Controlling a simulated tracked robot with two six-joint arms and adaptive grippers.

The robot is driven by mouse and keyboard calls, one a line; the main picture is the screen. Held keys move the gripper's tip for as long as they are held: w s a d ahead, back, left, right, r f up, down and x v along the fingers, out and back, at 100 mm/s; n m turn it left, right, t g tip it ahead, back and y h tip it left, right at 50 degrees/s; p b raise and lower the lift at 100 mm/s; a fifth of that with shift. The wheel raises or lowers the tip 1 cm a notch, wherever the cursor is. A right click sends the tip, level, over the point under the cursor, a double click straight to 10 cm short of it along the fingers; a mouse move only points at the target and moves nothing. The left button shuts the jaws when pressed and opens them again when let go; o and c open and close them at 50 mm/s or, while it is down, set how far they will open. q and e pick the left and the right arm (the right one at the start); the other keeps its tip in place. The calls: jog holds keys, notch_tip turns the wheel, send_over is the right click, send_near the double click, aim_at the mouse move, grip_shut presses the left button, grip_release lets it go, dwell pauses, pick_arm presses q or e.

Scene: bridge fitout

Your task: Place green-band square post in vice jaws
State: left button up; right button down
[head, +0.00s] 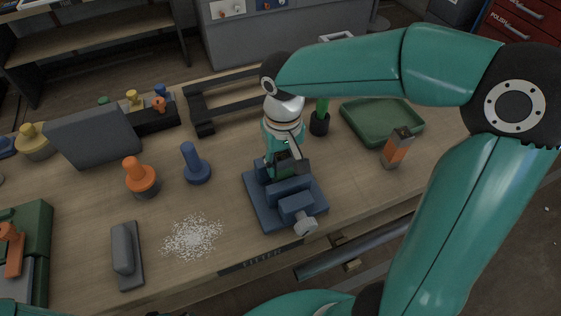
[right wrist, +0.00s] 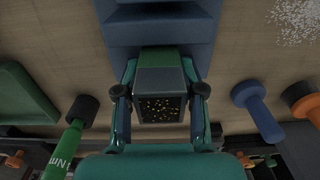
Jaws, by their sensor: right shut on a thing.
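The green-band square post (right wrist: 160,82) is dark grey with a speckled end facing the right wrist camera and a green band beyond it. My right gripper (right wrist: 160,93) is shut on it, one finger on each side. The blue vice (head: 262,210) stands near the table's front edge, and its blue body (right wrist: 160,30) fills the top of the right wrist view. In the head view my right gripper (head: 283,160) is directly over the vice, largely hiding the post. I cannot tell whether the post's far end is between the jaws. My left gripper is not in view.
An orange-band square post (head: 396,148) and a green tray (head: 383,122) are right of the vice. A green bottle-like tool (head: 321,112) stands behind. A blue peg (head: 195,165), an orange peg (head: 140,177) and white granules (head: 192,237) are left.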

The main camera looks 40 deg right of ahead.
jog(key=shift+f, duration=0.1)
jog(key=c, duration=0.7)
grip_release()
jog(key=shift+r, duration=0.25)
notch_tip(320, 180, up, 12)
jog(key=shift+f+p, duration=0.1)
jog(key=shift+p, duration=0.55)
